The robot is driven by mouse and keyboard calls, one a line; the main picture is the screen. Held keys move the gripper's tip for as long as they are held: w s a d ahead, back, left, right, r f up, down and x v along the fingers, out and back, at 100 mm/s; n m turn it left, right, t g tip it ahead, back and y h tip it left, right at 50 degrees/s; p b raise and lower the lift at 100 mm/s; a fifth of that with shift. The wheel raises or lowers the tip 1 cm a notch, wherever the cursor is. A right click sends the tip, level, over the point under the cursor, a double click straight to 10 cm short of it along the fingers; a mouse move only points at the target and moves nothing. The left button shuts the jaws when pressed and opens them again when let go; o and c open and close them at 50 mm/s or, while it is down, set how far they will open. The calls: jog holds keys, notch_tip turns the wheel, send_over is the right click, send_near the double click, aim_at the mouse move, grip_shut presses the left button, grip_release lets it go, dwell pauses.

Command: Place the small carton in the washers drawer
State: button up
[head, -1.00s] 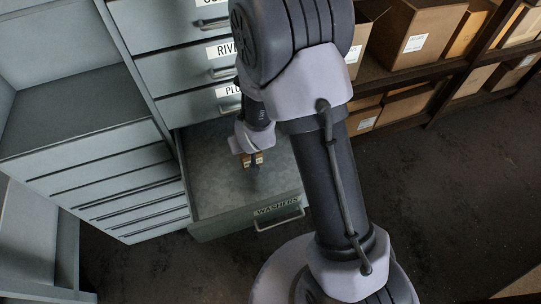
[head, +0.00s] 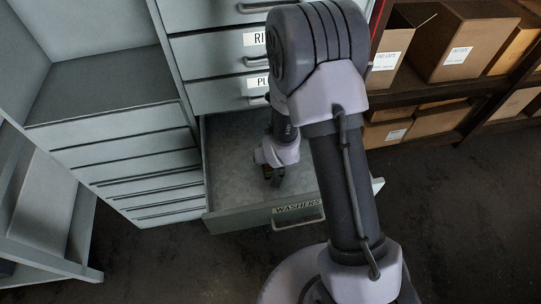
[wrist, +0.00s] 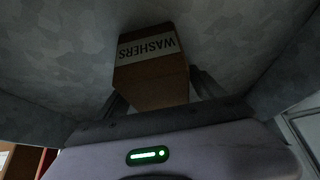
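The small carton (wrist: 152,70) is brown with a white label reading WASHERS, upside down in the wrist view. It sits between the two fingers of my gripper (wrist: 158,92), which appear closed against its sides. In the head view, my gripper (head: 273,176) points down inside the open washers drawer (head: 232,219), and only a small dark brown bit of the carton shows there. The drawer is grey, with a WASHERS label and a handle on its front. Its visible floor is bare. Whether the carton touches the floor I cannot tell.
Closed labelled drawers (head: 217,90) rise above the open one, close to my arm. A grey cabinet (head: 110,130) stands at left. Shelves with cardboard boxes (head: 458,50) are at the right. Dark floor (head: 460,220) lies clear in front of them.

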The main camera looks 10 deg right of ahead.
jog(key=p+v, duration=0.4)
jog(key=v, duration=0.8)
jog(key=shift+w+r, duration=0.15)
jog(key=shift+r, duration=0.05)
notch_tip(320, 180, up, 13)
jog(key=s+m, duration=0.2)
jog(key=s, duration=0.1)
jog(key=s+a+r+m+y, duration=0.1)
jog(key=s+r+m+y, duration=0.1)
jog(key=s+r, duration=1.1)
jog(key=shift+s+r, duration=0.15)
jog(key=shift+s, duration=1)
